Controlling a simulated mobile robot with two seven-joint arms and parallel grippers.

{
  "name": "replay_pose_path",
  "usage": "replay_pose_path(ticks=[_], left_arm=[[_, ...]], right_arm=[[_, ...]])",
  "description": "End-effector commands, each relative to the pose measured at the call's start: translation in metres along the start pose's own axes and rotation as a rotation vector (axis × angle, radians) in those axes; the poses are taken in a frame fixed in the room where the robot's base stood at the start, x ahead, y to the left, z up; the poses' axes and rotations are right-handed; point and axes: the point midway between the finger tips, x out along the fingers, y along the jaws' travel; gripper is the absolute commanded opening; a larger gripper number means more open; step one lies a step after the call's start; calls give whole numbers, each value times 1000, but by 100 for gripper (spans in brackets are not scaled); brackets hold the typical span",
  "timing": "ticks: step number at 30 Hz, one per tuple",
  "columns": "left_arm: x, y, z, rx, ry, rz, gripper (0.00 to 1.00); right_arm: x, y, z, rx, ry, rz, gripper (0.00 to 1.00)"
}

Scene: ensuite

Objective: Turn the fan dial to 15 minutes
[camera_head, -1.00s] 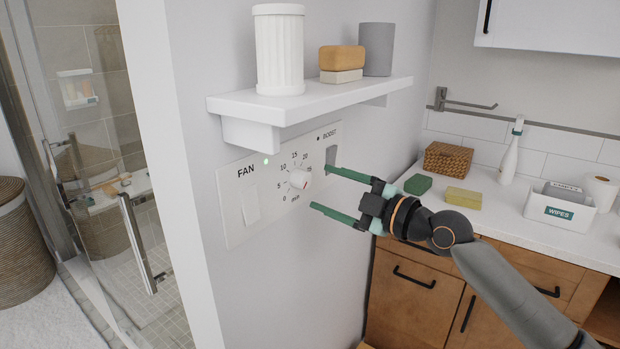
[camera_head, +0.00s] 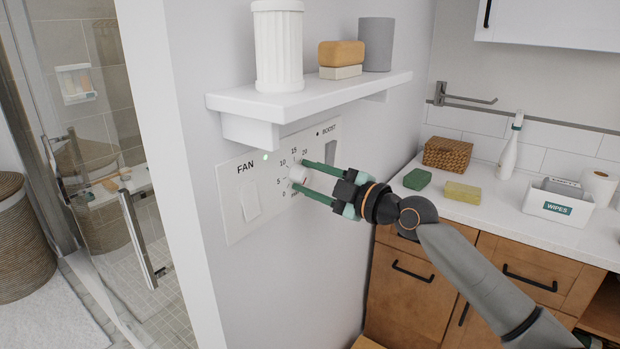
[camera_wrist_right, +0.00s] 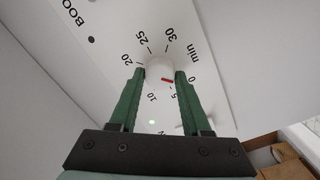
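The white fan dial (camera_head: 299,173) sits on the wall panel (camera_head: 236,222), inside a printed minute scale. It also shows in the right wrist view (camera_wrist_right: 159,69), with a red mark on its edge near the 0 and 5 labels. My right gripper (camera_head: 300,175) has one green finger on each side of the dial. In the right wrist view its fingertips (camera_wrist_right: 160,73) appear to touch the dial's sides, closed on it. The fingers cover part of the scale in the head view. My left gripper is not in view.
A white shelf (camera_head: 313,97) with a fluted cup (camera_head: 278,48), soap (camera_head: 341,54) and a grey cup (camera_head: 376,45) juts out above the panel. The fan switch (camera_head: 250,201) is left of the dial, the boost switch (camera_head: 330,152) right. A counter (camera_head: 480,211) stands at right.

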Motion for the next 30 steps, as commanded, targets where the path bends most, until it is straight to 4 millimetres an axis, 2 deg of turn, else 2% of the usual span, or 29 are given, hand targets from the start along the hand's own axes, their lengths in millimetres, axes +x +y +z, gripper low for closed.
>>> replay_pose_path(ticks=[2,12,23,30], left_arm=[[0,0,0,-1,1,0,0],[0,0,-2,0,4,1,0],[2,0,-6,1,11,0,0],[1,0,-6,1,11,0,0]], right_arm=[[0,0,0,0,0,0,37],[0,0,0,0,-1,0,0],[0,0,0,30,-2,-2,0],[0,0,0,156,-6,-10,0]])
